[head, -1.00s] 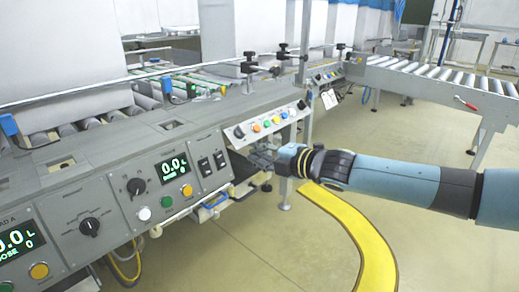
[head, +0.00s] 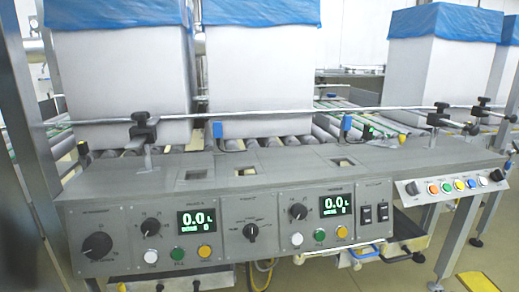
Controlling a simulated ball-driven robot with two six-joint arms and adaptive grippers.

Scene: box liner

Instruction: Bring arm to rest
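Neither of my arms nor my grippers is in the head view now. The view faces a grey control panel (head: 270,213) with dials, coloured buttons and two green displays, a left one (head: 197,220) and a right one (head: 336,205), both reading 0.0 L. A small button box (head: 452,187) with several coloured buttons sits at the panel's right end.
Tall white boxes with blue liners stand behind the panel: a left one (head: 122,82), a middle one (head: 262,75) and a right one (head: 432,75). They stand on or behind roller conveyors (head: 330,127). A metal rail (head: 290,113) runs above the panel. A yellow floor strip (head: 477,283) shows at lower right.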

